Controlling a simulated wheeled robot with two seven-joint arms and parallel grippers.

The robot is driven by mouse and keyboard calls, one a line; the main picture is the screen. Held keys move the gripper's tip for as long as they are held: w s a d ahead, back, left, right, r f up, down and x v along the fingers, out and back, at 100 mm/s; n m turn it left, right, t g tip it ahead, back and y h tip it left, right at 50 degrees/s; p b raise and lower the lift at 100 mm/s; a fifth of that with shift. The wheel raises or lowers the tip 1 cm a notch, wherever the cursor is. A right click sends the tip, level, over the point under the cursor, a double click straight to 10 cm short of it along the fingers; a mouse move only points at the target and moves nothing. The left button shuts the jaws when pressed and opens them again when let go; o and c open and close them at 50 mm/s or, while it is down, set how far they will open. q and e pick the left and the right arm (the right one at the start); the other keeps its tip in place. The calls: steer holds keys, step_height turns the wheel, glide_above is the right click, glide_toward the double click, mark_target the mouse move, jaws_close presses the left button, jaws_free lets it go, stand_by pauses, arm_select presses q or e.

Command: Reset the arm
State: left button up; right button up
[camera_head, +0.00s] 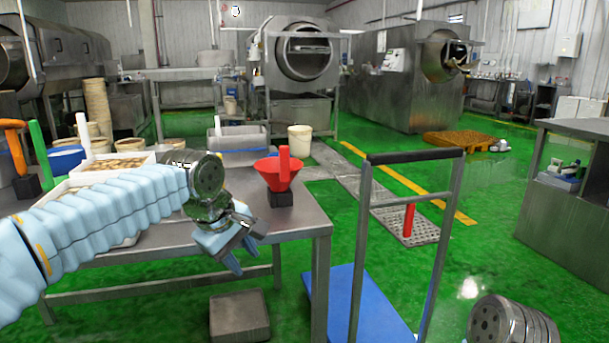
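My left arm (110,215) in its pale blue sleeve reaches in from the left over the metal table. My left gripper (232,262) hangs near the table's front edge, pointing down and to the right. Its fingers look slightly apart, but I cannot tell surely whether it is open or shut. I see no object held in it. A part of my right arm (512,322) shows at the bottom right corner, and the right gripper is out of view.
The metal table (300,225) holds a red funnel (278,175) on a black block, trays (110,165) and colored handles. A trolley with a blue platform (345,305) stands right of the table. Rotary drums (305,52) stand behind. Green floor (490,235) is free at right.

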arm_select(q)
steer(key=d+f+m+g+h, duration=0.25)
steer(key=f+m, duration=0.25)
steer(key=f, duration=2.4)
steer(key=s+a+f+m+g, duration=0.1)
steer(key=s+f+m, duration=0.2)
steer(key=s+f, duration=1.8)
steer(key=shift+s+a+f+y, duration=0.2)
steer(key=shift+s+f+y, duration=0.15)
steer(key=shift+s, duration=0.1)
